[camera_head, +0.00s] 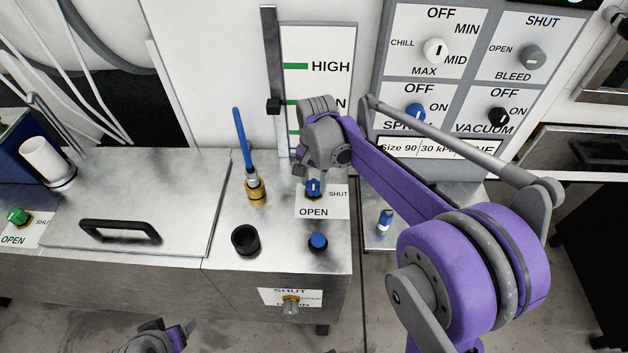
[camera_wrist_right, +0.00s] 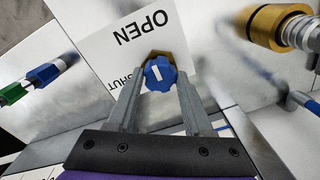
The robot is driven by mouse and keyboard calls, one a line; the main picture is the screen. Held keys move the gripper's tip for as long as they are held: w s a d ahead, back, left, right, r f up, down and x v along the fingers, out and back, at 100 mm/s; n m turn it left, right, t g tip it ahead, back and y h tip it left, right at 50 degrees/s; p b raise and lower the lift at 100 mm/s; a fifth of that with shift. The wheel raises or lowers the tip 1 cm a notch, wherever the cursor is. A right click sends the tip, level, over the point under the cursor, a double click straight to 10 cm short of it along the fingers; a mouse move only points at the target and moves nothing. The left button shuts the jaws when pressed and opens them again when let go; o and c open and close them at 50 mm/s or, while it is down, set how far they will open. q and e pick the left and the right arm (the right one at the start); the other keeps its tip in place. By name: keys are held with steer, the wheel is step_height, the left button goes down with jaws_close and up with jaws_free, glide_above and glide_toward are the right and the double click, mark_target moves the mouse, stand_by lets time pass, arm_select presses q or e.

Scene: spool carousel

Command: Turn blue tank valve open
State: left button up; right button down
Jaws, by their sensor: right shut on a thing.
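The blue tank valve knob (camera_head: 313,187) sits on the steel tank top, by a white label (camera_head: 322,208) reading OPEN on its near side and SHUT to its right. In the right wrist view the knob (camera_wrist_right: 160,73) has a brass collar behind it and a short white mark that runs roughly toward the word OPEN. My right gripper (camera_head: 308,176) comes down from above; its two fingers (camera_wrist_right: 160,85) are shut on the knob's sides. My left gripper (camera_head: 182,334) is only partly in view at the bottom edge; its opening is unclear.
A brass fitting with a blue hose (camera_head: 255,190) stands left of the valve. A black cup (camera_head: 245,239) and a blue-capped fitting (camera_head: 318,241) are in front. A drain valve (camera_head: 291,305) is on the front face. A control panel (camera_head: 470,70) rises behind my right arm.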

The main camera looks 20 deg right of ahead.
mark_target(315, 185)
steer(key=shift+c, duration=1.5)
jaws_free()
step_height(315, 185, up, 11)
steer(key=shift+s+p, duration=0.15)
steer(key=shift+p, duration=0.25)
steer(key=s+a+f+n+t, duration=0.1)
steer(key=s+f+n, duration=0.2)
steer(key=s, duration=0.3)
steer(key=s+a+f+n+t+p, duration=0.1)
steer(key=s+f+n+t, duration=0.1)
steer(key=s, duration=0.5)
steer(key=s+a+f+n+t, duration=0.2)
steer(key=s+f+n, duration=0.2)
steer(key=s, duration=0.3)
steer(key=shift+s+f+n+p, duration=0.2)
steer(key=shift+f+n+p, duration=0.1)
steer(key=shift+n, duration=0.6)
